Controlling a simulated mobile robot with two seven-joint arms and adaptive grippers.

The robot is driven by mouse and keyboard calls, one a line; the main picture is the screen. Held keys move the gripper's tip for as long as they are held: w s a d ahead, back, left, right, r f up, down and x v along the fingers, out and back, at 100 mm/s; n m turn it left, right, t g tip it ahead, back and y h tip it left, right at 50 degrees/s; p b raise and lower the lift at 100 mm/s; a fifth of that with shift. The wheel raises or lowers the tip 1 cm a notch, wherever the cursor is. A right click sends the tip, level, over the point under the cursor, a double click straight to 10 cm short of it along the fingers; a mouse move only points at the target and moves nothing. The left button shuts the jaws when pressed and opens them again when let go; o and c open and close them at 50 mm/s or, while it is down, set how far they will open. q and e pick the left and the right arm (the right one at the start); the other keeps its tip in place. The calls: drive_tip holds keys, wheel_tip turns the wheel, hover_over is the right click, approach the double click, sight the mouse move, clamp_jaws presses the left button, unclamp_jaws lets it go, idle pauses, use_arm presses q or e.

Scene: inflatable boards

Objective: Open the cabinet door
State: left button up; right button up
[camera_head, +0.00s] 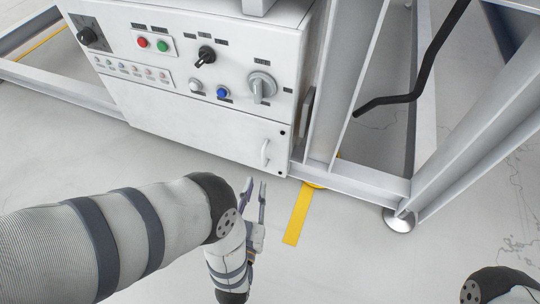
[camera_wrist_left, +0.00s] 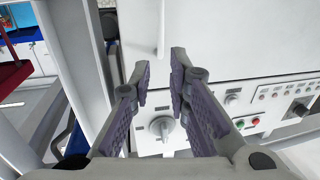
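The white cabinet (camera_head: 200,60) stands at the upper middle of the head view, with a control panel above a plain white door (camera_head: 200,120). A small white vertical handle (camera_head: 265,152) is near the door's right edge; the door looks shut. My left gripper (camera_head: 256,184) is below the handle in the head view, apart from it. In the wrist view, where the cabinet appears upside down, the left gripper (camera_wrist_left: 161,58) is open and empty. The handle (camera_wrist_left: 160,35) shows just beyond the gap between its fingertips. My right gripper is out of view.
The panel carries a grey rotary knob (camera_head: 262,86), a blue button (camera_head: 222,91) and other switches. Grey metal frame beams (camera_head: 345,80) stand right of the cabinet, with a black bent bar (camera_head: 415,80). A yellow floor strip (camera_head: 298,215) lies on open floor.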

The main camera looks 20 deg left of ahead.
sight(263, 156)
use_arm(q)
drive_tip(key=w+b, duration=0.1)
drive_tip(key=w, duration=0.2)
drive_tip(key=w+a+b, duration=0.1)
drive_tip(key=w, duration=0.3)
drive_tip(key=w+b, duration=0.1)
drive_tip(key=w, duration=0.3)
drive_tip(key=shift+a+r, duration=0.15)
drive_tip(key=shift+a, duration=0.25)
drive_tip(key=shift+c, duration=0.6)
clamp_jaws()
drive_tip(key=shift+s, duration=0.1)
